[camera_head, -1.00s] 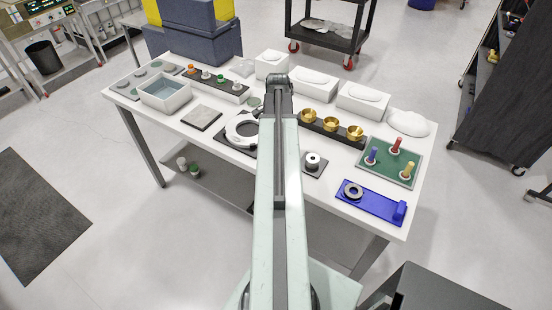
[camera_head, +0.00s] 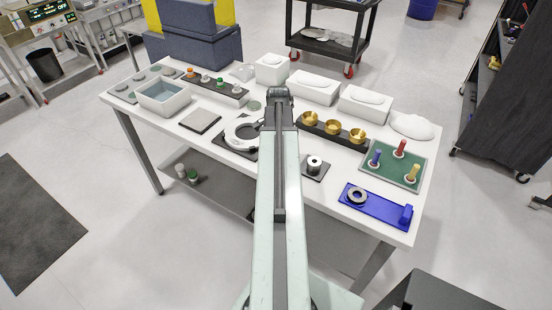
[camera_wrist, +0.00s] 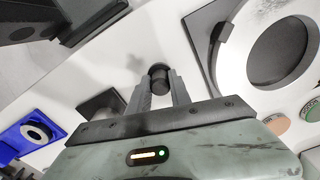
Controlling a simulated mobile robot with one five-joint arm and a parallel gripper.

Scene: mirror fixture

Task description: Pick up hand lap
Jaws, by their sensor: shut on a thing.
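In the wrist view, my gripper (camera_wrist: 159,84) is shut on a dark, short cylindrical piece with a rounded end, which I take to be the hand lap (camera_wrist: 158,72). It sits between the two grey fingertips, over the white table top. In the head view, the arm runs up the middle of the picture and its end is over the table; the fingers and the held piece are hidden there.
The white table (camera_head: 225,150) carries a white ring on a dark base (camera_head: 243,132), a spool on a dark plate (camera_head: 314,163), a blue fixture (camera_head: 377,208), a green peg board (camera_head: 395,168), brass cups (camera_head: 332,127) and a grey open box (camera_head: 164,97). Bare table shows between them.

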